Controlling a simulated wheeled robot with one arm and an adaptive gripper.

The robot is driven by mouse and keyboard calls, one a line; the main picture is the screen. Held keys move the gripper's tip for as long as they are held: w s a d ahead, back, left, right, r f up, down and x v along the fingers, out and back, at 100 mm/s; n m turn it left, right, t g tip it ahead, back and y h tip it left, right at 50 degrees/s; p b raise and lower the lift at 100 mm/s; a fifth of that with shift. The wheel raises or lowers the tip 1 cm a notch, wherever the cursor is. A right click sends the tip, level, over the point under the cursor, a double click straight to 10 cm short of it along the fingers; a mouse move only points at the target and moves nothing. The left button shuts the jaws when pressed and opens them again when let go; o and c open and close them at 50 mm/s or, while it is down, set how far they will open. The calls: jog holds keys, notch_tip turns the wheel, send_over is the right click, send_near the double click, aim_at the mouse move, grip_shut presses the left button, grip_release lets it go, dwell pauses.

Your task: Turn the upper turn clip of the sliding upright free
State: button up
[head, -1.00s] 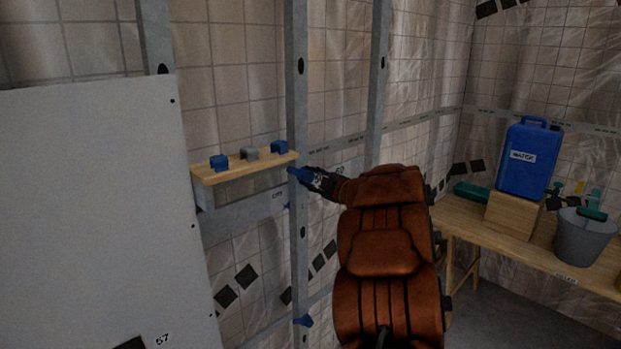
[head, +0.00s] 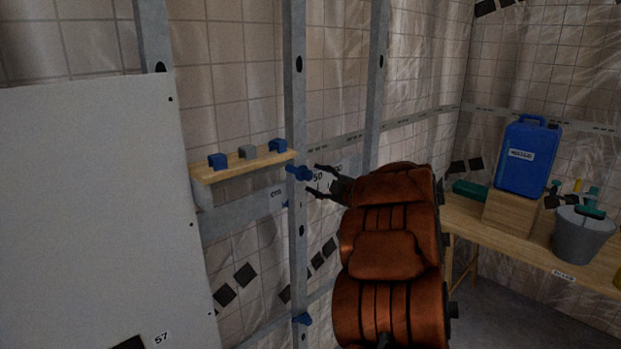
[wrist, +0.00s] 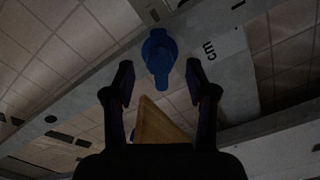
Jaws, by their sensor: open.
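The upper turn clip (head: 299,173) is a small blue piece on the middle grey metal upright (head: 299,110), just right of the wooden shelf. In the wrist view the clip (wrist: 160,52) shows a round head and a narrow tab pointing down, between and just beyond the open fingertips (wrist: 160,75). A lower blue clip (head: 302,319) sits farther down the same upright.
A wooden shelf (head: 235,170) carries two blue blocks and a grey one. A large pale panel (head: 95,220) stands at left. Another upright (head: 377,80) rises behind my arm. At right, a bench (head: 540,252) holds a blue water can (head: 528,158) and a grey bucket (head: 581,234).

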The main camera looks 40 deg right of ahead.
jog(key=s, duration=0.8)
jog(key=shift+s, duration=0.2)
jog(key=shift+a, duration=0.1)
jog(key=w+a+r+m+g+h, duration=0.1)
jog(key=w+r+m+g+h, duration=0.1)
jog(key=w+m+g+h, duration=0.35)
jog(key=s+a+f+m+g+y, duration=0.1)
jog(key=s+a+f+m+g, duration=0.3)
jog(key=s+a+f, duration=0.55)
jog(key=s+a+f+m+g, duration=0.3)
jog(key=s+a+f+g, duration=0.1)
jog(key=a, duration=1.1)
jog(key=s+a+f+g+y, duration=0.2)
jog(key=s+a+g, duration=0.1)
jog(key=s+a, duration=0.6)
jog(key=s+a+f+g+y, duration=0.2)
jog(key=s+a+g+y, duration=0.1)
jog(key=s+a, duration=0.6)
jog(key=shift+s+a+n, duration=0.3)
jog(key=shift+n, duration=0.15)
